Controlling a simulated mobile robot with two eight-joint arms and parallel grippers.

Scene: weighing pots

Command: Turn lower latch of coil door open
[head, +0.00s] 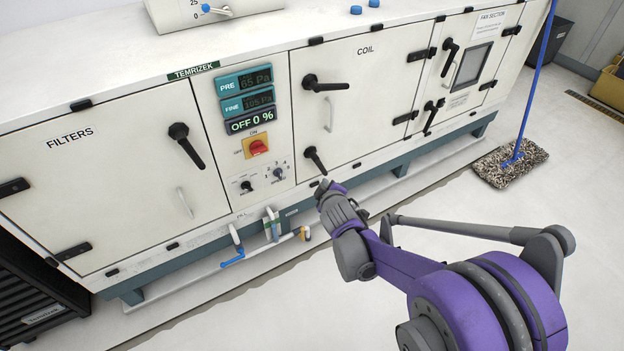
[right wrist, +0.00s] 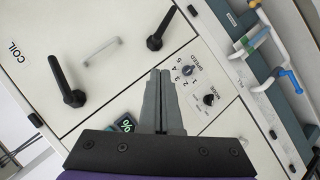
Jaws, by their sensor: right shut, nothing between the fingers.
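The coil door (head: 365,100) is a white panel, shut, in the long cabinet. Its lower latch (head: 315,160) is a black handle near the door's lower left corner, slanting down to the right; in the right wrist view it shows at the top (right wrist: 162,27). The upper latch (head: 325,84) lies roughly level, pointing right, and also shows in the right wrist view (right wrist: 67,85). My right gripper (head: 324,187) is shut and empty, just below the lower latch in the head view. In the right wrist view its fingertips (right wrist: 160,74) are apart from the latch. My left gripper is out of view.
A control panel with a red switch (head: 256,147) and knobs is left of the coil door. Pipes with a blue-handled valve (head: 232,258) run along the cabinet's foot. A mop (head: 510,160) stands at the right. The floor in front is otherwise clear.

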